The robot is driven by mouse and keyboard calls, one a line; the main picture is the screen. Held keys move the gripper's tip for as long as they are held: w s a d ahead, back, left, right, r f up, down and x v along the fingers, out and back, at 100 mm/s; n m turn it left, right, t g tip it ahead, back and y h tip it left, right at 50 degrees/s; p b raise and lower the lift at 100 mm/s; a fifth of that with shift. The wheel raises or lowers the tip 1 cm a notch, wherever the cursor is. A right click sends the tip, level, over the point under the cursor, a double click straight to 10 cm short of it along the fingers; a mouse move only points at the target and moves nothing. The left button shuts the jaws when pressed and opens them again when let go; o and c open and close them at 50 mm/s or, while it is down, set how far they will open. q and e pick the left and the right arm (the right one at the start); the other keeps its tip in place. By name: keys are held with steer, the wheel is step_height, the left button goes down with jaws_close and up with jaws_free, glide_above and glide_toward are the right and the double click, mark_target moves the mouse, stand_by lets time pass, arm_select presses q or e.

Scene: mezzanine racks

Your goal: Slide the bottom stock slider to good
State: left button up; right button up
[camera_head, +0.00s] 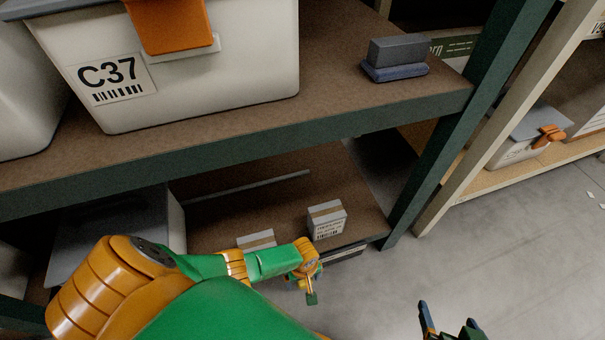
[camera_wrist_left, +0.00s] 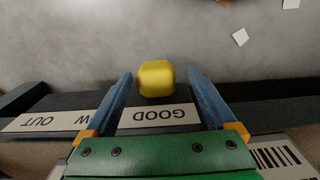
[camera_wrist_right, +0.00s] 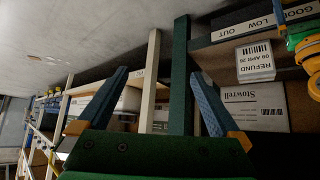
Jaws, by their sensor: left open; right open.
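The yellow slider knob (camera_wrist_left: 156,78) is at the GOOD section of the black label strip (camera_wrist_left: 65,103), which reads OUT, LOW and GOOD upside down in the left wrist view. My left gripper (camera_wrist_left: 159,74) is open, one finger on each side of the knob, with visible gaps. In the head view my left gripper (camera_head: 311,290) is at the bottom shelf's front edge, and I cannot make out the knob there. The strip also shows in the right wrist view (camera_wrist_right: 265,22). My right gripper (camera_head: 450,318) is open and empty, out over the floor.
Small white boxes (camera_head: 327,219) stand on the bottom shelf behind the strip. A bin marked C37 (camera_head: 230,85) and stacked dark blocks (camera_head: 397,58) are on the shelf above. A green rack post (camera_head: 470,110) rises right of the strip.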

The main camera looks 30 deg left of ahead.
mark_target(303, 282)
arm_select(q)
step_height(303, 282, up, 2)
steer(key=shift+r+p, duration=0.1)
steer(key=shift+p, duration=0.7)
step_height(303, 282, up, 3)
steer(key=p, duration=0.3)
steer(key=shift+a+r, duration=0.1)
steer(key=shift+r, duration=0.2)
arm_select(e)
steer(key=s+d+f+g+h, duration=0.1)
steer(key=s+d+f+g, duration=0.1)
steer(key=s+f+g, duration=0.3)
steer(key=shift+s+d+f+g, duration=0.3)
steer(key=shift+s+f, duration=1.4)
steer(key=shift+f, duration=2.05)
steer(key=shift+a, duration=0.1)
